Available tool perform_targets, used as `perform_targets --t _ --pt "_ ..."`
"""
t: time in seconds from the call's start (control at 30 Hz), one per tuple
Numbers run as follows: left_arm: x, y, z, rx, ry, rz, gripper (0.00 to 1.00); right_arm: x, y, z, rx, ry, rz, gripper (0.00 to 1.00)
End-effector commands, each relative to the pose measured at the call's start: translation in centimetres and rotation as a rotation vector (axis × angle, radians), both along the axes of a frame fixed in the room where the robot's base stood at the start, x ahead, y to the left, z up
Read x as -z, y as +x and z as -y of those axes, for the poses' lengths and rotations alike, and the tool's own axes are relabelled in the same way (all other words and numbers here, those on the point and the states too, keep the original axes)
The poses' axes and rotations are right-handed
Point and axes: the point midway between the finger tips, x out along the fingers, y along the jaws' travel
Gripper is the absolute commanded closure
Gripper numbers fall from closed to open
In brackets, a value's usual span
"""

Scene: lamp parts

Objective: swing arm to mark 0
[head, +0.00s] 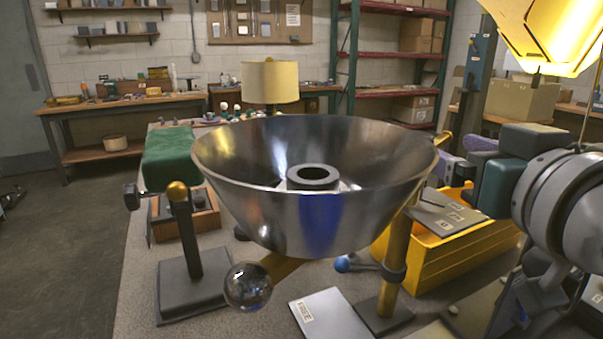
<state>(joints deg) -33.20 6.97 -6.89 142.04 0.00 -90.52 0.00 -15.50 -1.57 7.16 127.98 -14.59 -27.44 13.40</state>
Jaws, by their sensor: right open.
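A large polished metal bowl-shaped shade (310,215) with a dark ring in its middle fills the centre of the head view. A brass arm (283,265) shows below it, ending in a clear glass ball (248,288). A brass post (394,262) with a dark collar stands on a dark base (385,316); the shade hides its top. A small brass tip (443,138) shows at the shade's right rim. My right gripper (466,156) is open just right of this rim; contact cannot be told. No mark 0 is readable. My left gripper is out of view.
A yellow crate (480,262) holds labelled grey plates. A dark stand (192,275) with a brass knob is at the left, near a green cloth (170,158). A labelled plate (330,315) lies in front. A cream lamp shade (270,82) stands behind the bowl.

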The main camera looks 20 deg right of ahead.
Motion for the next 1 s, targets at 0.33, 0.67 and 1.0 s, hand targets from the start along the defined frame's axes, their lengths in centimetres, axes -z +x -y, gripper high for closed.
perform_targets --t 0.33,0.67,1.0 --pt "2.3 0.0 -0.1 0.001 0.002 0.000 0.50 0.8 1.7 0.7 0.006 -0.010 0.078 0.16" --pt "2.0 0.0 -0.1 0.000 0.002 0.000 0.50 0.9 7.4 2.2 0.007 -0.010 0.075 0.16" --pt "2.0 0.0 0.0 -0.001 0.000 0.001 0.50 1.0 10.0 2.8 0.007 -0.011 0.074 0.16"
